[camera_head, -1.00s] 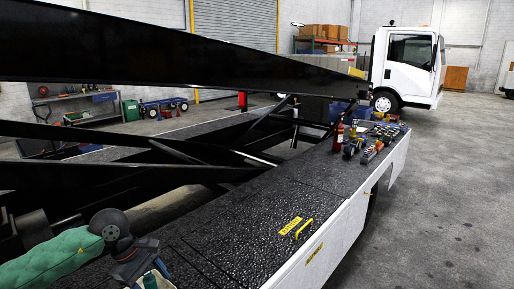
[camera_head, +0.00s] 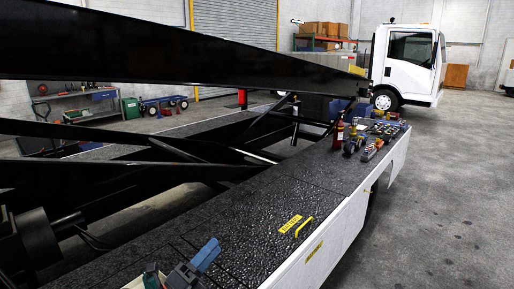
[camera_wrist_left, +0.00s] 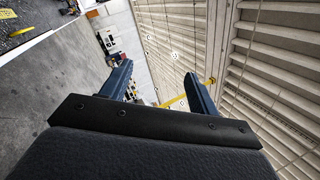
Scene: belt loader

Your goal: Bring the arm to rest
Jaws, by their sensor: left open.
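My left gripper (camera_head: 198,262) shows at the bottom edge of the head view, with a blue-grey finger above the black textured deck (camera_head: 250,215) of the loader. Most of the gripper and the arm behind it are out of the picture. In the left wrist view the two blue fingers of my left gripper (camera_wrist_left: 157,76) stand wide apart with nothing between them. My right gripper is not in view.
A yellow handle (camera_head: 304,227) sits on the deck. A green and white item (camera_head: 151,277) is cut off at the bottom. A red extinguisher (camera_head: 339,132) and several tools stand farther along. Black beams (camera_head: 180,55) cross above. A truck (camera_head: 407,65) stands behind; the floor at right is clear.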

